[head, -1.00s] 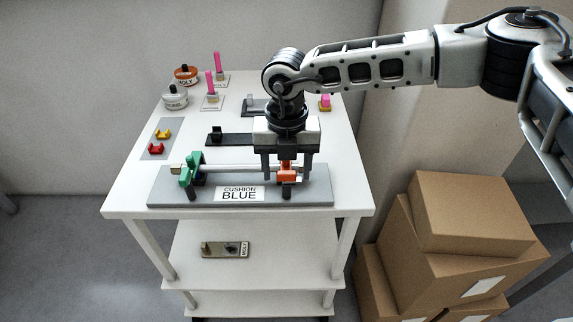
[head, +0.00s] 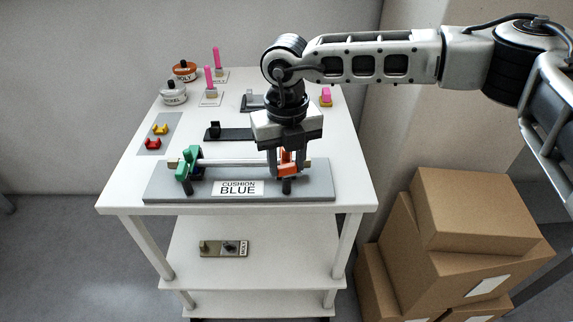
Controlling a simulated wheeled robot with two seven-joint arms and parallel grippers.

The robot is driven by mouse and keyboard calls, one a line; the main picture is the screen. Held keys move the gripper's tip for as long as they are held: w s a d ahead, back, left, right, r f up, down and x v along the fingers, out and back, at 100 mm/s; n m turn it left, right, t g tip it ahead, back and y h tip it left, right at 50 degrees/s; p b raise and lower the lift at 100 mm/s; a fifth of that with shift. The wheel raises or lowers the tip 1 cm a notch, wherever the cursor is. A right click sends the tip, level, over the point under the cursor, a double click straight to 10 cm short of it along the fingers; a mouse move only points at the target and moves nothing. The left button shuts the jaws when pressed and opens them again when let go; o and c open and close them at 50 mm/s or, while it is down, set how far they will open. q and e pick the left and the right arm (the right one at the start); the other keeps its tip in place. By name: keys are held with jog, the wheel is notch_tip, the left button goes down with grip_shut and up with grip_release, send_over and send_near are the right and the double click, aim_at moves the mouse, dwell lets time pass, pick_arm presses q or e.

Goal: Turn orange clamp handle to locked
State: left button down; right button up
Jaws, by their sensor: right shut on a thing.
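The orange clamp handle (head: 289,168) is at the right end of a grey fixture board (head: 310,192) on the white table. A pale rod (head: 235,162) runs along the fixture from a green clamp (head: 188,164) at the left to the orange one. My right gripper (head: 286,166) points down over the orange clamp and is shut on its handle. The fingers partly hide the handle, so its exact angle is unclear. My left gripper is out of view.
Behind the fixture are a black holder (head: 230,134), two lidded pots (head: 174,93) and pink sticks (head: 210,80). A grey plate with red and yellow clips (head: 160,129) lies at the left. Cardboard boxes (head: 470,215) stand right of the table.

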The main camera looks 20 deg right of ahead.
jog(key=n+b, duration=0.1)
jog(key=n, duration=0.1)
jog(key=n+b, duration=0.1)
jog(key=shift+f+n, duration=0.2)
jog(key=shift+n, duration=0.2)
jog(key=n+b, duration=0.3)
jog(key=n, duration=0.1)
jog(key=shift+n, duration=0.3)
jog(key=n+b, duration=0.2)
jog(key=n, duration=0.2)
jog(key=shift+r, duration=0.15)
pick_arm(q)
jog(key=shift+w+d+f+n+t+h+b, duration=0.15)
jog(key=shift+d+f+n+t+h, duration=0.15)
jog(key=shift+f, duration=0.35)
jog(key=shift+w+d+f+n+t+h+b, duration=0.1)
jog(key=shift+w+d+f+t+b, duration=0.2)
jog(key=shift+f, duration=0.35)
pick_arm(e)
jog(key=shift+n, duration=0.9)
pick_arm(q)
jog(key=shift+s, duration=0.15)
pick_arm(e)
jog(key=shift+r+n, duration=0.1)
jog(key=shift+n, duration=0.2)
jog(key=o, duration=1)
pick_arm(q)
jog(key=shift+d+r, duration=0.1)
